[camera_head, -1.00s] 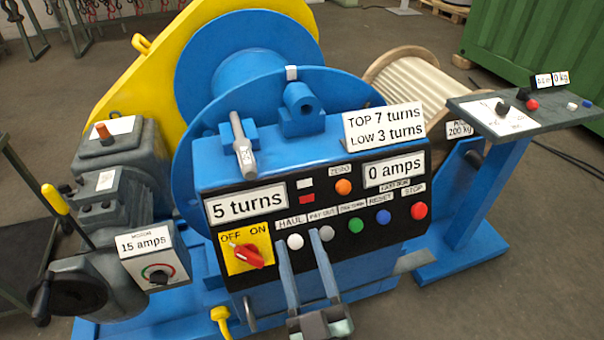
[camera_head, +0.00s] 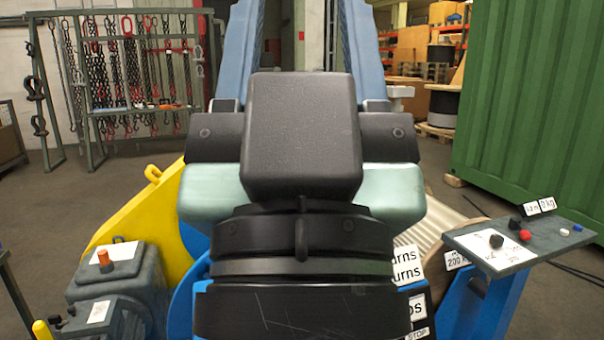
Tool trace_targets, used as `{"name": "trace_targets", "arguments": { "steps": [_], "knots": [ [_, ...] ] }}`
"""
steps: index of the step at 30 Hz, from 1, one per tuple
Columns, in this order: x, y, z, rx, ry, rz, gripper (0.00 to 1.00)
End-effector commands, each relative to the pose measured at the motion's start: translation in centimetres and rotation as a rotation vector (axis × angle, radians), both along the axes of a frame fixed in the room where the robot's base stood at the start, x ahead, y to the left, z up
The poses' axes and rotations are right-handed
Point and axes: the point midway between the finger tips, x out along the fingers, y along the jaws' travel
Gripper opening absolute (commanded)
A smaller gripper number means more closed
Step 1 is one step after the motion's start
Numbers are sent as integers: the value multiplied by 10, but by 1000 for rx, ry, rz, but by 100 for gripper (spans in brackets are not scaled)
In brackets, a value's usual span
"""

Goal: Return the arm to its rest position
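My gripper (camera_head: 302,40) fills the middle of the head view, raised close in front of the camera and pointing up and away. Its two blue-grey fingers stand well apart with nothing seen between them; their tips run out of the top of the picture. The blue and yellow winch (camera_head: 135,215) stands behind and below it. My gripper and wrist hide most of the winch's drum and control panel. Only a corner of the turns label (camera_head: 407,264) and a strip of the panel's right edge (camera_head: 417,310) show.
A side stand with a small control plate (camera_head: 545,236) is at the right, before a green container (camera_head: 540,110). A grey motor housing (camera_head: 110,275) is at lower left. A rack of hanging chains (camera_head: 135,75) stands at the back left. Open floor lies between.

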Motion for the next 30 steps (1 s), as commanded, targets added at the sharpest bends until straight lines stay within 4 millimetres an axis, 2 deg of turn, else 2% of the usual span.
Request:
{"name": "trace_targets", "arguments": {
  "steps": [1,12,15,21,30],
  "knots": [
    [0,0,25,0,1,0,52],
    [1,0,135,1,2,1,52],
    [1,0,157,1,2,1,52],
    [1,0,180,1,2,1,52],
    [1,0,179,1,2,1,52]
  ]
}}
